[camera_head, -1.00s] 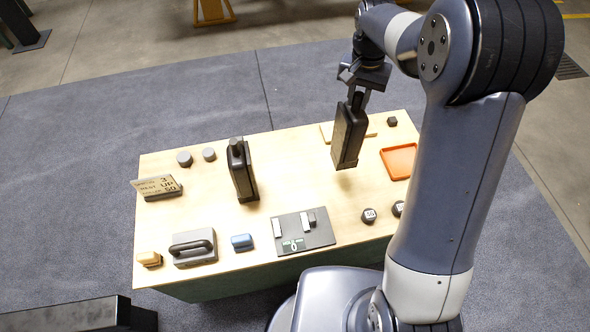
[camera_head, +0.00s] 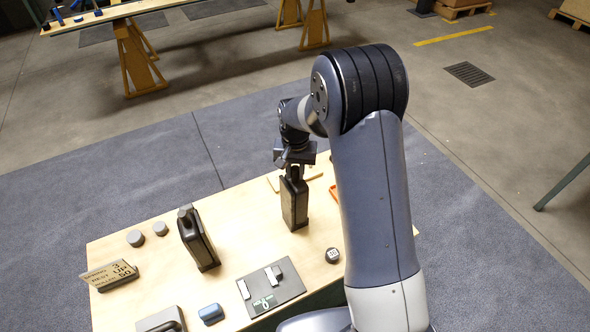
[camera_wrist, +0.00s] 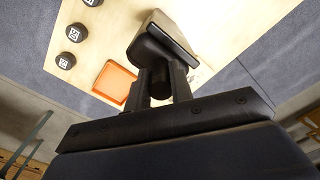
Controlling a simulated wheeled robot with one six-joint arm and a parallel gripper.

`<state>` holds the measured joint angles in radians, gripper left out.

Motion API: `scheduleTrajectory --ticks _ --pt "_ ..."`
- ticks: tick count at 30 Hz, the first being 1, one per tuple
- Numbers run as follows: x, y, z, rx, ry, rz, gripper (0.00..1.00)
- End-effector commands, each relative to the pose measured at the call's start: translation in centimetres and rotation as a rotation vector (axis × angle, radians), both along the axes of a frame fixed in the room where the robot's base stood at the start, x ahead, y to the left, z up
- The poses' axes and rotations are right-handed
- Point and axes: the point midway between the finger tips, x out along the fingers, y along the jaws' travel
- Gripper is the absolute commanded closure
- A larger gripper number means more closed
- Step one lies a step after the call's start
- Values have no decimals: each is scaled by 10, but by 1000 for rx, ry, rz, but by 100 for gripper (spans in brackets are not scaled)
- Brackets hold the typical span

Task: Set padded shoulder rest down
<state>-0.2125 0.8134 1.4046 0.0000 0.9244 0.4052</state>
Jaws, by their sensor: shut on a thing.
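My gripper (camera_head: 294,168) is shut on the top of a black padded shoulder rest (camera_head: 294,206) and holds it upright over the right half of the table. Its lower end is close to the tabletop; I cannot tell whether it touches. In the wrist view, my gripper (camera_wrist: 158,84) grips the narrow end of the held rest (camera_wrist: 150,50), and the rest's far side is hidden. A second, similar black shoulder rest (camera_head: 198,240) stands on the table to the left, apart from the held one.
On the wooden table (camera_head: 250,228) are a sign (camera_head: 110,274), grey knobs (camera_head: 136,238), a dark plate (camera_head: 272,289), a blue block (camera_head: 211,314) and a numbered weight (camera_head: 332,255). An orange tray (camera_wrist: 115,82) lies near the held rest. Bare tabletop separates the two rests.

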Motion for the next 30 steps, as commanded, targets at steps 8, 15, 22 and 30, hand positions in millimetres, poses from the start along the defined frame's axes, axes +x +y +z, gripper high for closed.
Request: scheduleTrajectory --ticks 8,15,22,30 --pt "0 0 -2 0 -1 0 74" --pt "0 0 -2 0 0 0 57" --pt "0 0 0 0 -1 0 57" --pt "2 0 36 2 -7 0 57"
